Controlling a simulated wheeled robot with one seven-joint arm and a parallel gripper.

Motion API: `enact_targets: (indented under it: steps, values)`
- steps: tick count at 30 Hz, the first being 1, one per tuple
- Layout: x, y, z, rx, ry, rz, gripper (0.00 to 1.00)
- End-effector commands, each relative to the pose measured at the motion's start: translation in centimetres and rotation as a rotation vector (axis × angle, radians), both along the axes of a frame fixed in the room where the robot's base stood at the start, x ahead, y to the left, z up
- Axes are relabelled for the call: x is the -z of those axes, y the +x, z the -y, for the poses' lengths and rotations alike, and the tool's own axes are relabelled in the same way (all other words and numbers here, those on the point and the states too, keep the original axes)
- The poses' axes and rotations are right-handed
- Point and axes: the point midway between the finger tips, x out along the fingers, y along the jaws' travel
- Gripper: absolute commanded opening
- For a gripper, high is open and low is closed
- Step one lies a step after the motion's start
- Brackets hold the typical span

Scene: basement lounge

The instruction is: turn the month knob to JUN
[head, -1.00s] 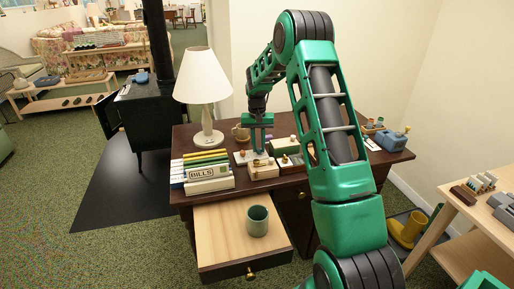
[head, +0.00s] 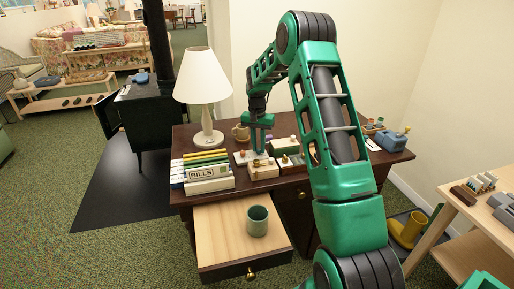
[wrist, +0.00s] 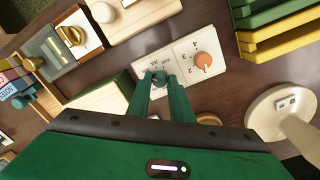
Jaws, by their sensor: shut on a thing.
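A cream panel (wrist: 186,66) with two knobs lies on the dark desk; it also shows in the head view (head: 240,158). My gripper (wrist: 162,84) is shut on a small dark grey-green knob (wrist: 160,77), whose sides the fingers partly cover. Small dark lettering is printed around this knob, too small and turned to read surely. An orange knob (wrist: 203,60) with digits around it sits on the other half of the panel, apart from my gripper. In the head view my gripper (head: 259,153) points down at the desk; the held knob is hidden there.
A lamp (head: 206,136) and a file holder marked BILLS (head: 209,184) stand left of the panel. Small boxes (head: 263,169) crowd close in front and right. An open drawer (head: 222,226) holding a cup (head: 258,220) juts out below.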

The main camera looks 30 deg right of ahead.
Motion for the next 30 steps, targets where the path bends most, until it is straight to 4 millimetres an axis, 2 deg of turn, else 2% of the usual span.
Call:
enact_targets:
  steps: [1,3,12,16,30]
  values:
    - [0.0,0.0,0.1,0.001,-0.001,0.001,0.22]
    - [0.0,0.0,0.1,0.001,-0.001,0.001,0.38]
    - [-0.1,0.0,0.0,0.000,-0.001,0.001,0.38]
    - [-0.9,0.1,0.0,-0.001,-0.001,0.002,0.38]
    - [-8.9,0.5,-0.2,-0.001,-0.001,0.001,0.38]
